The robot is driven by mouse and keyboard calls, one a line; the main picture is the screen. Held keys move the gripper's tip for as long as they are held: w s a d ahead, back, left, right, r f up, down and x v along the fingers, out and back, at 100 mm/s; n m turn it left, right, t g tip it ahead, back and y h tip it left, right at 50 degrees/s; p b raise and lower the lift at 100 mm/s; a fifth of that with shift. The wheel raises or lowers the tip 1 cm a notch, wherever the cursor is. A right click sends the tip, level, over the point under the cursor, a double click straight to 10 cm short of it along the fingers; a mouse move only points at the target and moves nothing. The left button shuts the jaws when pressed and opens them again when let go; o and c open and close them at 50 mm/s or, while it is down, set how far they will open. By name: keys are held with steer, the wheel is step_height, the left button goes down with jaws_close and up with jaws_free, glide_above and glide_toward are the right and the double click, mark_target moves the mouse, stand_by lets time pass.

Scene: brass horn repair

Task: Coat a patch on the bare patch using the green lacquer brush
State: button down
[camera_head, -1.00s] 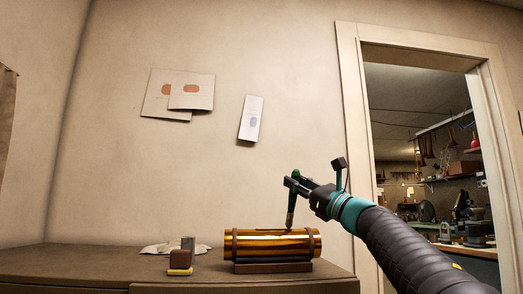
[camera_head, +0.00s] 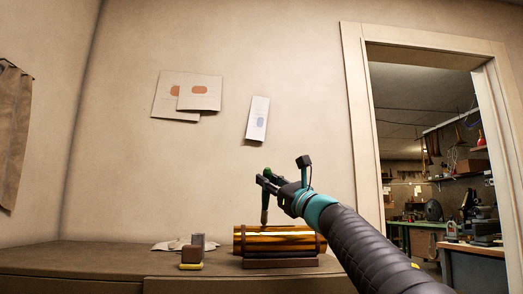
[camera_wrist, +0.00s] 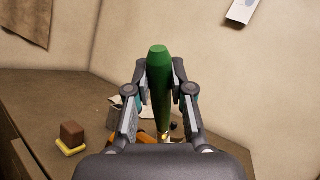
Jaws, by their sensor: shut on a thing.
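The green lacquer brush (camera_wrist: 159,85) is upright between the fingers of my gripper (camera_head: 266,183), which is shut on its handle. In the head view the brush (camera_head: 265,208) hangs tip down over the brass tube (camera_head: 258,241), left of its middle. The tip is at or just above the top of the tube; I cannot tell whether it touches. The tube lies sideways, strapped on a dark cradle (camera_head: 280,263). In the wrist view the brush and gripper hide most of the tube. I cannot make out the bare patch.
On the bench (camera_head: 110,258) left of the tube are a brown block on a yellow base (camera_head: 191,257), a grey block (camera_head: 198,240) and a crumpled cloth (camera_head: 172,245). Papers (camera_head: 200,92) hang on the wall. A doorway (camera_head: 357,120) stands at right. The bench's left part is clear.

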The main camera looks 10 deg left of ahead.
steer(key=shift+s+a+f, duration=0.1)
steer(key=shift+a, duration=0.4)
step_height(320, 180, up, 4)
steer(key=shift+d+f+p, duration=0.1)
steer(key=shift+p, duration=1.15)
steer(key=shift+r, duration=2.3)
steer(key=shift+s, duration=0.1)
